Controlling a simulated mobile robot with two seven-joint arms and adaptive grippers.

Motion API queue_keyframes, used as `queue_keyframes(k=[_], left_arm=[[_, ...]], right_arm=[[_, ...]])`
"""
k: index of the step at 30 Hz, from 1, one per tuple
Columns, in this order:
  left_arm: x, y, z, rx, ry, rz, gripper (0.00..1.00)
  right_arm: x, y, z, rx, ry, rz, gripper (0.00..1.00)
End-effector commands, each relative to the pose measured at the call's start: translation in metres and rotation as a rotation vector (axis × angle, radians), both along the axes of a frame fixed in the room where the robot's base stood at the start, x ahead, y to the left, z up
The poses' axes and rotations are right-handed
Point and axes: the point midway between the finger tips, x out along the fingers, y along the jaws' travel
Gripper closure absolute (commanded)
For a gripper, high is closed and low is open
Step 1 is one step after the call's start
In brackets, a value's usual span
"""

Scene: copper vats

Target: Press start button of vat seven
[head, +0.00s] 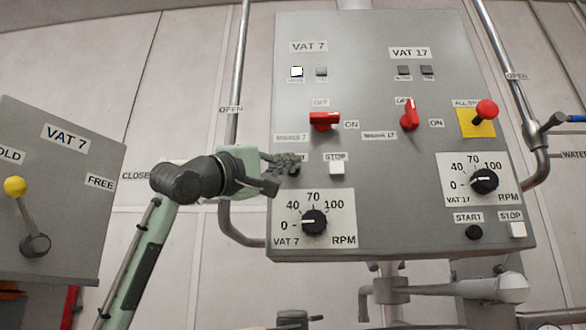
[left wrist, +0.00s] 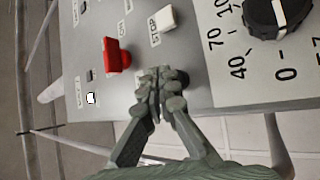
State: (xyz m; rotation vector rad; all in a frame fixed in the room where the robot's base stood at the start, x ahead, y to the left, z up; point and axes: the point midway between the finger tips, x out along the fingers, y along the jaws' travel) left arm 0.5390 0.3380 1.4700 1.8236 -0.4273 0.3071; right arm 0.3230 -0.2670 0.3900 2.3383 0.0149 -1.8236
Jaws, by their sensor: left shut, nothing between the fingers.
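The grey control panel (head: 375,130) has a VAT 7 side on the left and a VAT 17 side on the right. My left gripper (head: 296,163) is shut and empty, its fingertips over the vat seven start button, left of the white stop button (head: 337,168). The fingers cover most of the start button and its label. In the left wrist view, the shut fingertips (left wrist: 163,88) overlap the dark start button (left wrist: 184,76). I cannot tell whether they touch it. The VAT 7 red switch (head: 323,121) is turned sideways toward ON, and a white lamp (head: 297,71) is lit.
The VAT 7 speed knob (head: 314,222) is below the gripper. VAT 17 has its own red switch (head: 409,116), dark start button (head: 474,232) and speed knob (head: 484,181). A red mushroom button (head: 486,109) is at right. A yellow-knobbed lever (head: 16,187) is far left. Pipes flank the panel.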

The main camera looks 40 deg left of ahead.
Motion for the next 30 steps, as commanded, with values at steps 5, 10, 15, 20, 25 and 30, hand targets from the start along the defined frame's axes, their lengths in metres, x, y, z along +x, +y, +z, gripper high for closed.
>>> queue_keyframes(k=[5,10,15,20,25,30], left_arm=[[0.0004,0.0003,0.0001,0.0,0.0,0.0,1.0],[0.0054,0.0028,-0.0001,0.0,0.002,0.001,1.0],[0.0078,0.0047,-0.0002,-0.001,0.001,0.0,1.0],[0.0074,0.0047,-0.0002,0.0,0.0,0.0,1.0],[0.0077,0.0048,0.0,0.0,0.0,0.0,1.0],[0.0092,0.0056,0.0001,-0.001,0.0,0.0,1.0]], right_arm=[[0.0001,0.0,0.0003,0.0,0.0,0.0,0.6],[0.0003,-0.0001,0.0019,0.0,-0.001,0.0,0.6],[0.0004,-0.0002,0.0021,0.0,-0.001,0.0,0.6],[0.0005,-0.0002,0.002,0.0,-0.001,0.0,0.6],[0.0007,-0.0002,0.0023,0.0,-0.001,0.0,0.6],[0.0013,-0.0002,0.0029,0.0,-0.002,0.0,0.6]])
